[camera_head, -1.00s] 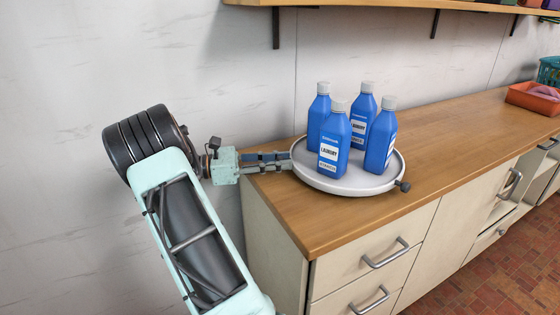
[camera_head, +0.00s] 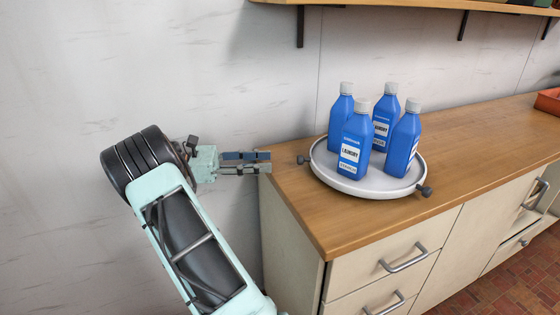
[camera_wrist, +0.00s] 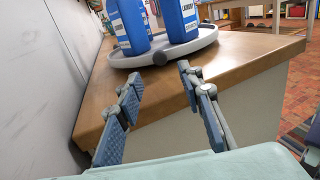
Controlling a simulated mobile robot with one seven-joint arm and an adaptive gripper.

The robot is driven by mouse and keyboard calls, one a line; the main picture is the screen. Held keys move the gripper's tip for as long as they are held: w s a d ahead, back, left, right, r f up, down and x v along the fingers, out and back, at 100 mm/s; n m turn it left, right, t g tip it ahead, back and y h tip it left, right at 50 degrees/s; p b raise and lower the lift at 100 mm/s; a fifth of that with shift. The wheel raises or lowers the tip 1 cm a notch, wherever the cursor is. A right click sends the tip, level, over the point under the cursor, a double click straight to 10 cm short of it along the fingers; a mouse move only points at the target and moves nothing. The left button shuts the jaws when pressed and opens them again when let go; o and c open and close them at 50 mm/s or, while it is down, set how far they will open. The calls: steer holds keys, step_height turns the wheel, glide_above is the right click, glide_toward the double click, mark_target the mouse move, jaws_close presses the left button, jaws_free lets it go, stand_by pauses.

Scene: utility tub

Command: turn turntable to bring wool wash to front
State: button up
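A round white turntable (camera_head: 375,186) sits on the wooden counter with several similar blue bottles on it. The front bottle (camera_head: 354,150) has a white label reading "LAUNDRY"; the smaller line below is too small to read. I cannot tell which bottle is the wool wash.
The counter (camera_head: 470,145) has free room right of the turntable. A wall stands close behind, with a shelf (camera_head: 420,5) above. Drawer handles (camera_head: 403,259) stick out at the front. An orange tray (camera_head: 547,101) lies at the far right.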

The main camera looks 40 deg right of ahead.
steer(key=shift+v, duration=0.8)
